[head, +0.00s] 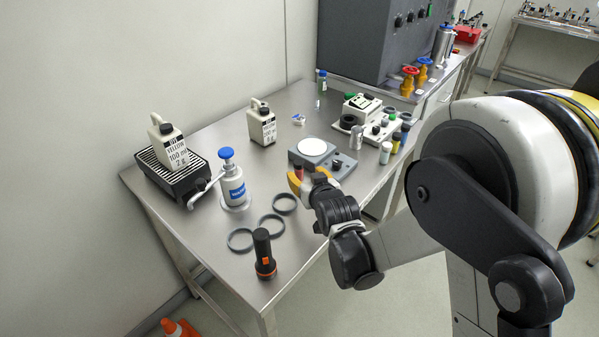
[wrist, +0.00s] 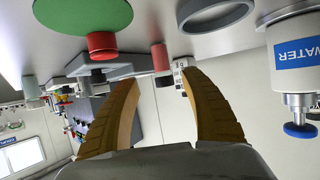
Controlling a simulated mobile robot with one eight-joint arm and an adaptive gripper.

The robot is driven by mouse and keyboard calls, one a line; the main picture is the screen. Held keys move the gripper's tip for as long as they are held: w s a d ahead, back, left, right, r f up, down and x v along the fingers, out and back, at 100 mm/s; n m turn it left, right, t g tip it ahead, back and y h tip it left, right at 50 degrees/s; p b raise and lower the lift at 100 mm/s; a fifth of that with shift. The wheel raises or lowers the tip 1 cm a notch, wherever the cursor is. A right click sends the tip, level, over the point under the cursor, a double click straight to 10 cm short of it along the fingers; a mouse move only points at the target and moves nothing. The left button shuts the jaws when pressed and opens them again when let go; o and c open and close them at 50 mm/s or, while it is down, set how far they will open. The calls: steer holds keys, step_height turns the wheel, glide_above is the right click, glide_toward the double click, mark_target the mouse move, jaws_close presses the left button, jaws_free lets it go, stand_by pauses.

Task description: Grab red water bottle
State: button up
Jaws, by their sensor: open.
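My gripper (head: 307,179) is open and low over the bench, and its two yellow fingers also show in the wrist view (wrist: 160,80). A small red cylinder (wrist: 160,58) shows in the gap between the fingers, beyond them; it appears upside down there. In the head view a small red item (head: 299,172) shows beside the fingertips, partly hidden. Another red cylinder (wrist: 101,45) stands by a green disc at the wrist view's upper left. The only bottle labelled WATER (head: 233,187) is white with a blue pump top; it also shows at the right of the wrist view (wrist: 293,70).
A grey hotplate (head: 325,166) with a white disc stands just beyond my gripper. White canisters (head: 262,128) and a black drip tray (head: 163,178) stand left. Small vials (head: 386,153) stand right.

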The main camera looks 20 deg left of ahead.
mark_target(300, 172)
steer(key=b+x, duration=0.1)
steer(key=x, duration=0.1)
steer(key=b+x, duration=0.1)
steer(key=x, duration=0.2)
steer(key=shift+a+f, duration=0.3)
steer(key=shift+a, duration=0.05)
steer(key=shift+w+a, duration=0.2)
steer(key=shift+w, duration=0.15)
jaws_close()
